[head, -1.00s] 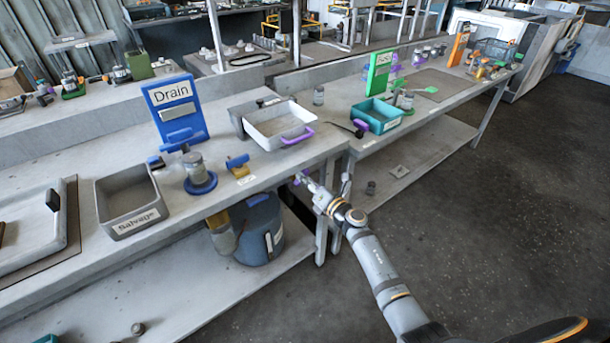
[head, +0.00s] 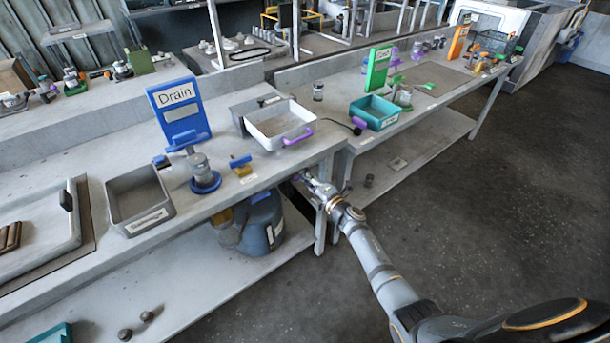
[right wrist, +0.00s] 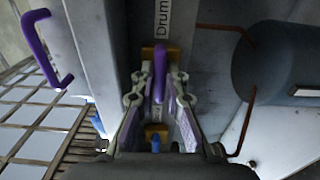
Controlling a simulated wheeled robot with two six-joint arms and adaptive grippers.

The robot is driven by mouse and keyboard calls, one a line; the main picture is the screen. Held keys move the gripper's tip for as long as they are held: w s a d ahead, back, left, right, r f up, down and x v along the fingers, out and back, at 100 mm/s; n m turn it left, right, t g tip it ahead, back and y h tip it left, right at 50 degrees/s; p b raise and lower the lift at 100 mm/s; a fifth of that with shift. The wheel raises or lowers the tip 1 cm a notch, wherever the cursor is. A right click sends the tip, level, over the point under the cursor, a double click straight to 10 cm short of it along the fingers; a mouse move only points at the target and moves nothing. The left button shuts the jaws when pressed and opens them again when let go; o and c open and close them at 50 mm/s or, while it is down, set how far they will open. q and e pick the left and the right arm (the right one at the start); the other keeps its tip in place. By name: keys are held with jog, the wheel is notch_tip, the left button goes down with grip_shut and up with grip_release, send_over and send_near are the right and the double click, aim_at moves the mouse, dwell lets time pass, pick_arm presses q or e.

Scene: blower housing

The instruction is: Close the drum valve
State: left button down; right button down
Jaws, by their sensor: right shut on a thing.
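The drum valve has a purple lever (right wrist: 160,68) on an orange-yellow body, beside a "Drum" label (right wrist: 164,18) in the right wrist view. My right gripper (right wrist: 159,88) is shut on this purple lever, with one finger on each side. The lever runs lengthwise between the fingers in that view. In the head view the right gripper (head: 303,179) is at the bench's front edge, where it hides most of the valve. The blue drum (head: 264,222) stands under the bench, left of the gripper. My left gripper is not in view.
A white tray with a purple handle (head: 302,136) sits above the gripper on the bench. A yellow valve with a blue lever (head: 240,163), a grey bin (head: 165,187) and a blue Drain sign (head: 202,116) stand further left. The floor at right is clear.

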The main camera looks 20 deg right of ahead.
jog(key=shift+m, duration=0.3)
jog(key=c, duration=1.4)
grip_release()
jog(key=v, duration=1.2)
